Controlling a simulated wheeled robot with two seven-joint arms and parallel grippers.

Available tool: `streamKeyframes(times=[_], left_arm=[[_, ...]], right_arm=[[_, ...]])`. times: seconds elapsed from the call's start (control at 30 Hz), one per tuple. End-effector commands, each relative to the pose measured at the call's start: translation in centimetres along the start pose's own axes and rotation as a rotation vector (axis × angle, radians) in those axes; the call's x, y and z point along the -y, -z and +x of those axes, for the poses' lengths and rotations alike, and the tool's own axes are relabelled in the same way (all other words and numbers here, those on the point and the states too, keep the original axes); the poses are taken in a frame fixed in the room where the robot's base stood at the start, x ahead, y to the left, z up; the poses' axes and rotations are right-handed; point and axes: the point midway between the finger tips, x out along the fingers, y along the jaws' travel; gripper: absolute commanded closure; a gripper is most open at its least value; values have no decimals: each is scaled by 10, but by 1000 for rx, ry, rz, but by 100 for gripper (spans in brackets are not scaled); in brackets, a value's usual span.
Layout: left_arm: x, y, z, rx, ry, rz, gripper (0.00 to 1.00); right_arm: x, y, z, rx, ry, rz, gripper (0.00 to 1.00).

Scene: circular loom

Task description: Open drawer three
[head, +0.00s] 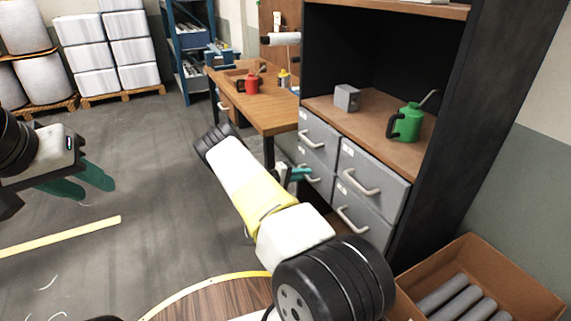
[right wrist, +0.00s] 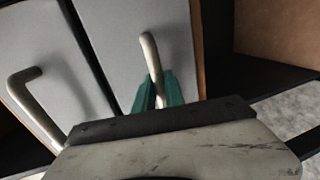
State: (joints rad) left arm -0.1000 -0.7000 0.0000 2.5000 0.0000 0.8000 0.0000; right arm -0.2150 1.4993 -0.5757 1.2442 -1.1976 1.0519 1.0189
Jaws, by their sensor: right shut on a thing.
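A grey drawer unit has two columns of drawers with pale bar handles; I cannot read their labels. My right gripper (head: 299,174) is at the lower left drawer (head: 318,165), partly hidden by my arm in the head view. In the right wrist view, the teal fingers (right wrist: 158,93) are shut on a pale handle (right wrist: 149,50) on a grey drawer front (right wrist: 117,35). Whether this drawer is pulled out at all is unclear. The upper left drawer (head: 315,128), upper right drawer (head: 378,171) and lower right drawer (head: 375,225) look shut. My left gripper (head: 82,184) is open and empty, away at the left.
A green can (head: 407,123) and a grey block (head: 346,97) stand on the shelf above the drawers. A cardboard box (head: 525,285) of grey rolls is at lower right. Open floor lies at left.

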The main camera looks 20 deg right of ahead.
Motion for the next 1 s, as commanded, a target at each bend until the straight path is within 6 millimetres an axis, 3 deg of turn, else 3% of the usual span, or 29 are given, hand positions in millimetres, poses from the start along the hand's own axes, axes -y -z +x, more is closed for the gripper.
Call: streamKeyframes(times=[0.83,1.0], left_arm=[[0,0,0,0,0,0,64],[0,0,0,0,0,0,64]], right_arm=[[1,0,-1,-1,2,-1,100],[4,1,-13,-3,3,-1,100]])
